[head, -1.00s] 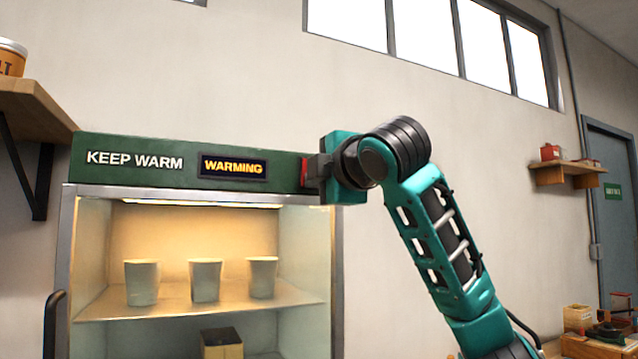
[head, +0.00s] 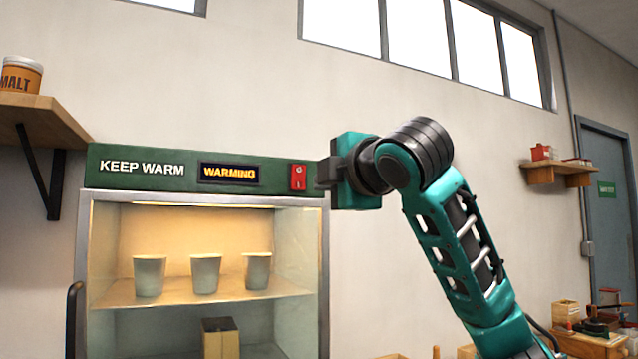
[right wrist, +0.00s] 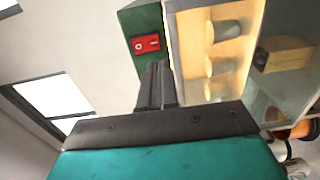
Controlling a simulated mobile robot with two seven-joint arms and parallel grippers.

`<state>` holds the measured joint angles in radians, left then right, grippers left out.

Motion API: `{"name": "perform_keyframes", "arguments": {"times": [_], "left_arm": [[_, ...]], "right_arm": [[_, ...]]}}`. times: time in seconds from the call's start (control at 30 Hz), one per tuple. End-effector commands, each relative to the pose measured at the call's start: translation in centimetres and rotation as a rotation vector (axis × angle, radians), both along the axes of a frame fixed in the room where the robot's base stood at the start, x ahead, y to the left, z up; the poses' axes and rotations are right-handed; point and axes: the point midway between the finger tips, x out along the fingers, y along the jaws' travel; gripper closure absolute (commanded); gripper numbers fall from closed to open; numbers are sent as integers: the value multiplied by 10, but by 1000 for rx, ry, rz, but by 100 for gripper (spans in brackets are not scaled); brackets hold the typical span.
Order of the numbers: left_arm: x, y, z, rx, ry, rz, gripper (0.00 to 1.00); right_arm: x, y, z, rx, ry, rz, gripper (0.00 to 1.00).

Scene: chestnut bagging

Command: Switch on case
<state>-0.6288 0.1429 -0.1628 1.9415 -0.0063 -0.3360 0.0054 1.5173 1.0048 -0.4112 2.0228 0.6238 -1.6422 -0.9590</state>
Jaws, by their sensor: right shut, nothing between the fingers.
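The warming case (head: 84,250) has a green header reading KEEP WARM, and its lit display (head: 229,173) reads WARMING. A red rocker switch (head: 298,177) sits at the right end of the header; it also shows in the right wrist view (right wrist: 146,44). The case is lit inside, with three pale cups (head: 205,273) on its shelf. My right gripper (head: 322,173) is shut and empty just right of the switch, apart from it. Its closed fingers (right wrist: 156,86) point towards the header in the right wrist view. My left gripper is not in view.
A wooden shelf with a MALT tub (head: 20,76) is at the upper left. A small wall shelf (head: 557,170) and a grey door (head: 608,200) are at the right. A wooden box (head: 221,338) stands in the lower case.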

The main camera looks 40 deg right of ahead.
Motion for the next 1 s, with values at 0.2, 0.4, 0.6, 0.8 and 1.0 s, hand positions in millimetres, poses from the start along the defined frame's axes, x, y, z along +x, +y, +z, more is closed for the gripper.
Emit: {"name": "perform_keyframes", "arguments": {"times": [0.2, 0.4, 0.6, 0.8, 1.0], "left_arm": [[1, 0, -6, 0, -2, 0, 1], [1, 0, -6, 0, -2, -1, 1], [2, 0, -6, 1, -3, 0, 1], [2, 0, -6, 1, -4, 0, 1], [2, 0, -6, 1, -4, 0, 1]], "right_arm": [[-38, 12, -5, -1, -2, 1, 100], [-51, 15, -7, 0, 1, -1, 100], [-52, 16, -7, 1, 2, -1, 100], [-52, 16, -7, 1, 2, -1, 100], [-52, 16, -7, 1, 2, -1, 100]]}}
